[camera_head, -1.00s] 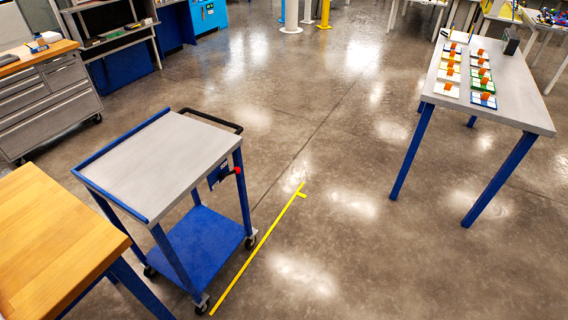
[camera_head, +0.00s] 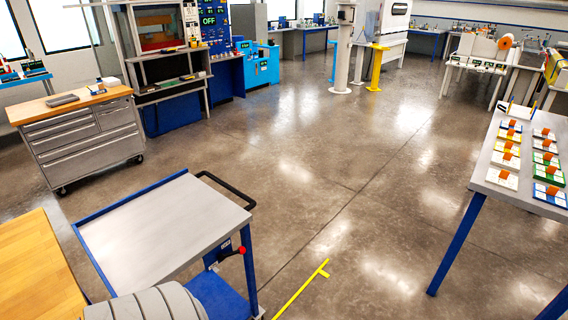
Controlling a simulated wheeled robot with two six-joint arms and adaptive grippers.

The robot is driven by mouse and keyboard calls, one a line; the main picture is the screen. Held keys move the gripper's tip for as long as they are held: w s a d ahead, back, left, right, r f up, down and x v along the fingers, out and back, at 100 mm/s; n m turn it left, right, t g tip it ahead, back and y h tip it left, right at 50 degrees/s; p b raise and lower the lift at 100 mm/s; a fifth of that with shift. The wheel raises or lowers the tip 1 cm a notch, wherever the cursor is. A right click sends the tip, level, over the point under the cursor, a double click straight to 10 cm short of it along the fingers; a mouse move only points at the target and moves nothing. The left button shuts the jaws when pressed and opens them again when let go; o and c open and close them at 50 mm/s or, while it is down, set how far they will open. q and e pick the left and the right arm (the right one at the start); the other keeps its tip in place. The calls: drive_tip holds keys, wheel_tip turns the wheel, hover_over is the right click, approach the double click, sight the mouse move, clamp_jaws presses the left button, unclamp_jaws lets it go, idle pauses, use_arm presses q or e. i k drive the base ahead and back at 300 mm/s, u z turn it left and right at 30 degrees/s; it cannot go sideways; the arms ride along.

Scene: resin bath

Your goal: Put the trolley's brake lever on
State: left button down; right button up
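The trolley (camera_head: 160,232) stands at the lower left, with a grey top, blue edge strips and legs, and a black push handle (camera_head: 226,190) at its far right corner. Its brake lever (camera_head: 241,250) is small, with a red knob, on the right side below the top. It sticks out to the right from a dark blue plate (camera_head: 214,259). I cannot tell from its pose whether the brake is on. A grey rounded part of my own arm covers the near edge of the trolley. Neither gripper is in view.
A wooden-topped table (camera_head: 35,265) stands close to the trolley's left. A yellow floor line (camera_head: 302,289) runs to its right. A grey table (camera_head: 500,178) with several cards stands at the right. A drawer cabinet (camera_head: 85,140) is at the far left. The middle floor is clear.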

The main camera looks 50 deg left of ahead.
sight(241, 250)
drive_tip(key=u, duration=0.25)
drive_tip(key=i, duration=0.7)
drive_tip(key=u, duration=0.9)
drive_tip(key=i, duration=0.3)
drive_tip(key=u, duration=0.4)
